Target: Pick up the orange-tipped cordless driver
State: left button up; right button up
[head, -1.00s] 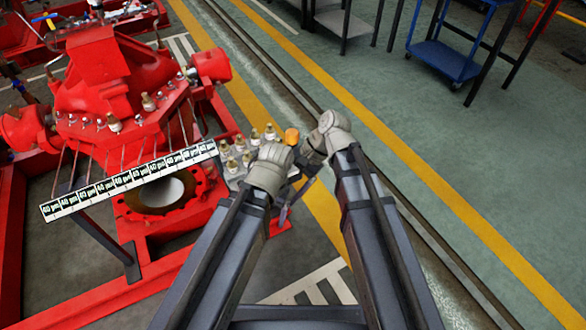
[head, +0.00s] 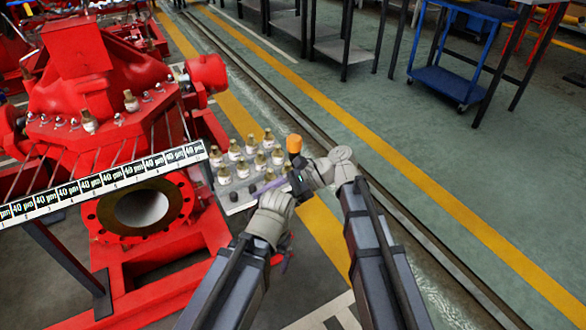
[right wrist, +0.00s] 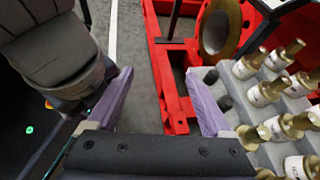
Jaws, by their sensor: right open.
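The driver's orange tip (head: 294,143) shows in the head view above my right wrist, just right of the brass fittings. A dark part shows below it; the rest is hidden behind my wrist. My right gripper (head: 268,187) points left in the head view, with a pale purple finger beside the fittings plate. In the right wrist view my right gripper (right wrist: 158,103) is open, with nothing between its purple fingers. My left gripper (head: 286,262) is mostly hidden behind its own grey wrist in the head view, and its jaws cannot be made out.
A grey plate (head: 236,196) carries several brass fittings (head: 250,146), close to my right gripper. A red pump frame (head: 180,240) and a label strip marked "40 µm" (head: 100,183) lie to the left. A blue cart (head: 447,83) stands far right. Green floor is clear at right.

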aim_at(294, 142)
jog(key=i+l+z, duration=0.4)
jog(key=i+l, duration=0.2)
jog(key=i+l+u, duration=0.25)
jog(key=u, duration=0.2)
jog(key=i+l+u, duration=0.4)
jog(key=k, duration=0.05)
